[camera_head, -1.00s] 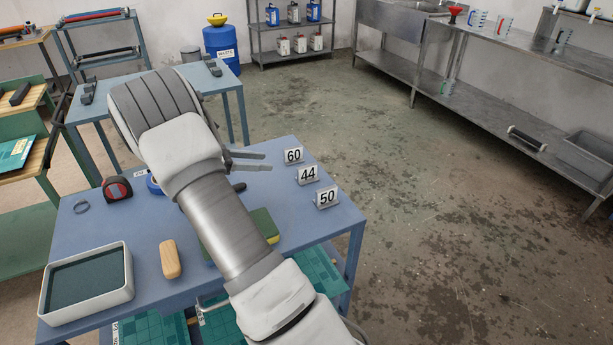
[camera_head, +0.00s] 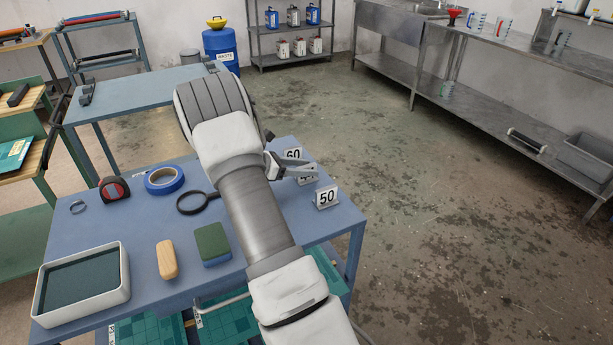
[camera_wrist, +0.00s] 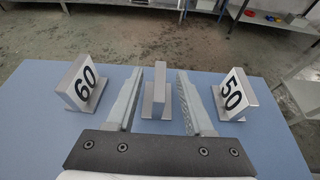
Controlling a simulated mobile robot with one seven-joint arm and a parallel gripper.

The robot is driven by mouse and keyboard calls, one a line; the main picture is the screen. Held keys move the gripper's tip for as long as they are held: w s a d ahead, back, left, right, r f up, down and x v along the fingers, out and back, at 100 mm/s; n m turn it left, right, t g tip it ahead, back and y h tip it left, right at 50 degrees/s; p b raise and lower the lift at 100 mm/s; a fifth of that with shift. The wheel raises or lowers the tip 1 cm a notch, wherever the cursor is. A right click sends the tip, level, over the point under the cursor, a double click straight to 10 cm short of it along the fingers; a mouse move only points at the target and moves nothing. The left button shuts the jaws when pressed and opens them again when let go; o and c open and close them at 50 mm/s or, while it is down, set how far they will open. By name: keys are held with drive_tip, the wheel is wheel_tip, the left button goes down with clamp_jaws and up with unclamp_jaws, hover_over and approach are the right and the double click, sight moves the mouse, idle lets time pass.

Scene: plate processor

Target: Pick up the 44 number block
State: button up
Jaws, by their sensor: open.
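The 44 number block (camera_wrist: 160,82) stands upright on the blue table between the two open fingers of my gripper (camera_wrist: 158,100) in the wrist view. It shows there as a narrow grey metal edge, its digits out of sight, with a gap on either side of it. In the head view my gripper (camera_head: 300,171) is at the table's right edge and covers most of the 44 block. The 60 block (camera_wrist: 82,83) stands left of the fingers, and the 50 block (camera_wrist: 235,95) stands right of them.
The blue table (camera_head: 140,225) also holds a blue tape roll (camera_head: 152,187), a magnifier (camera_head: 188,208), a green-topped sponge (camera_head: 212,240), a wooden-backed brush (camera_head: 167,259) and a white tray (camera_head: 128,270). Open floor lies beyond the right edge.

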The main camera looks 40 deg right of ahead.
drive_tip(key=shift+s+d+f, duration=0.1)
drive_tip(key=shift+d+f, duration=0.05)
drive_tip(key=shift+d, duration=0.25)
clamp_jaws()
